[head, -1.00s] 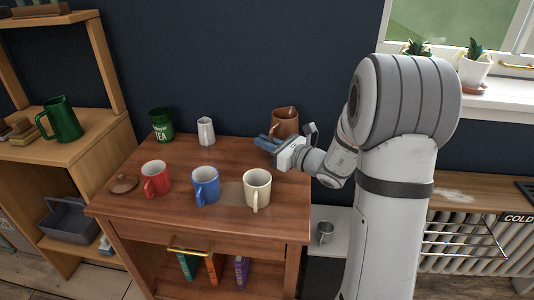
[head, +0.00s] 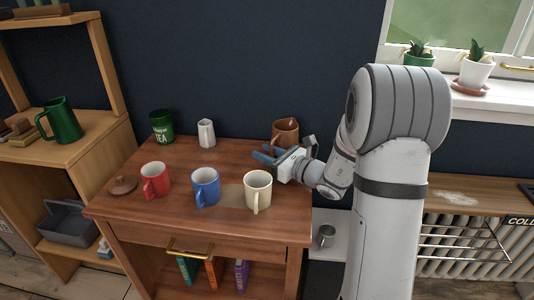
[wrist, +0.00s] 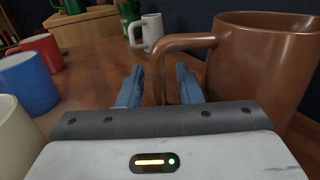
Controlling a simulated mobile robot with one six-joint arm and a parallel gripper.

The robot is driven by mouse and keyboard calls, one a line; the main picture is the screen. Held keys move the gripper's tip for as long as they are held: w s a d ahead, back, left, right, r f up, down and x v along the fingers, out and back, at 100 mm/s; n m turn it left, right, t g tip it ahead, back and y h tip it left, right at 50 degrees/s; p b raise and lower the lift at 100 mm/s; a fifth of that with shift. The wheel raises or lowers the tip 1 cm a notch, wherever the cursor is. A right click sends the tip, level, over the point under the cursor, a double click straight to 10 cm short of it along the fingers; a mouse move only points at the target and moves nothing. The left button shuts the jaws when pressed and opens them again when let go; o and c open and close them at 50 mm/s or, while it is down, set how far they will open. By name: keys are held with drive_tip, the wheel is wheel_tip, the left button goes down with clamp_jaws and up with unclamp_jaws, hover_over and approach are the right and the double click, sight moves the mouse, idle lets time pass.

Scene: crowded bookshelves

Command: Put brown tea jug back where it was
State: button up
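The brown tea jug (head: 287,131) stands upright at the back right of the wooden table, near the dark wall. In the wrist view the jug (wrist: 265,60) fills the right side, its handle (wrist: 163,75) pointing left. My gripper (head: 263,155) is low over the table at the jug's front left. In the wrist view my gripper's blue fingers (wrist: 159,88) are apart, one on each side of the handle, with a visible gap on both sides. The lower part of the jug is partly hidden by my gripper.
A cream mug (head: 257,187), a blue mug (head: 205,184) and a red mug (head: 155,180) stand along the table front. A white jug (head: 206,133) and green tea tin (head: 162,127) stand at the back. A brown lid (head: 122,185) lies at the left.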

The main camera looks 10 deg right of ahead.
drive_tip(key=shift+d+r, duration=0.1)
drive_tip(key=shift+r, duration=0.1)
drive_tip(key=p+v, duration=0.2)
drive_tip(key=v, duration=0.9)
drive_tip(key=shift+s+d+f+p, duration=0.1)
drive_tip(key=shift+s+p, duration=0.1)
drive_tip(key=shift+p, duration=0.15)
drive_tip(key=shift+s+d, duration=0.15)
drive_tip(key=shift+s, duration=0.05)
